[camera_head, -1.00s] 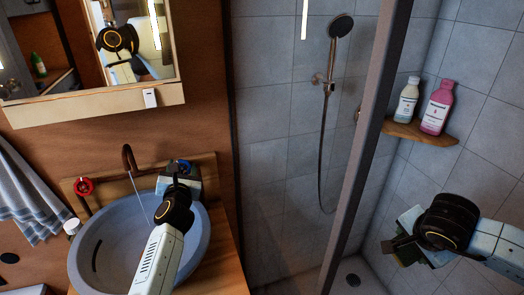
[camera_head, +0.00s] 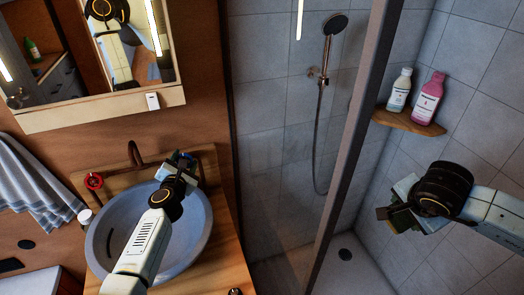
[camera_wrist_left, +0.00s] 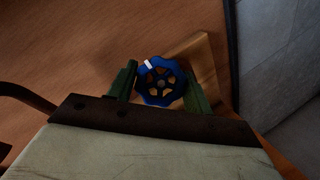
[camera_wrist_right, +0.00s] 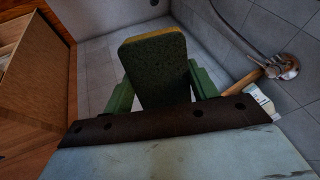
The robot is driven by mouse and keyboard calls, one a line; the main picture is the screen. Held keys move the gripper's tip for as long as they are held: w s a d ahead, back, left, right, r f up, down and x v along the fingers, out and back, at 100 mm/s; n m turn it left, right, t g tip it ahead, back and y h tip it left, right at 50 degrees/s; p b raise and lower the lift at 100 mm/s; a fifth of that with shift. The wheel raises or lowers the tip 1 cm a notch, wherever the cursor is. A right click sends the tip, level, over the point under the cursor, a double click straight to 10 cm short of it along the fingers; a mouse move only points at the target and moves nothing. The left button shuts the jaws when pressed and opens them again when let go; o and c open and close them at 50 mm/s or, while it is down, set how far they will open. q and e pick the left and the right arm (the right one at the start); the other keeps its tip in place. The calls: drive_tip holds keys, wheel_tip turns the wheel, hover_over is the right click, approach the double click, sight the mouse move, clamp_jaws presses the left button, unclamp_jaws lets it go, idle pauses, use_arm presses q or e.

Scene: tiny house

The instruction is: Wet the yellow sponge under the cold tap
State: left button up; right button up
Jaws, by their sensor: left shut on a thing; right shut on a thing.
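The yellow sponge (camera_wrist_right: 157,72) shows in the right wrist view, with a dark green face and a yellow edge. My right gripper (camera_head: 394,213) is shut on it, out to the right, well away from the sink. The blue tap wheel (camera_wrist_left: 160,82), apparently the cold tap, sits between the fingers of my left gripper (camera_head: 181,162), which is shut on it at the sink's back right. In the head view the gripper mostly hides this wheel. The curved spout (camera_head: 134,153) stands over the basin (camera_head: 190,228). No water shows under it.
A red tap wheel (camera_head: 94,181) is left of the spout. A mirror cabinet (camera_head: 90,108) hangs above. The shower frame (camera_head: 352,150) stands between my grippers. Bottles (camera_head: 428,98) stand on a corner shelf (camera_head: 408,121) above my right gripper.

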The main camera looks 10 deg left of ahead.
use_arm(q)
drive_tip(key=o, duration=1)
drive_tip(key=shift+c, duration=0.2)
drive_tip(key=shift+s, duration=0.1)
drive_tip(key=shift+s+d, duration=0.1)
drive_tip(key=shift+s, duration=0.15)
use_arm(e)
drive_tip(key=shift+r, duration=0.25)
use_arm(q)
drive_tip(key=s+d+r+p, duration=0.1)
drive_tip(key=s+p, duration=0.3)
drive_tip(key=s, duration=0.7)
drive_tip(key=shift+d+r+p, duration=0.2)
drive_tip(key=shift+p, duration=0.2)
use_arm(e)
wheel_tip(320, 180, up, 4)
drive_tip(key=shift+r, duration=0.1)
use_arm(q)
drive_tip(key=shift+s, duration=0.1)
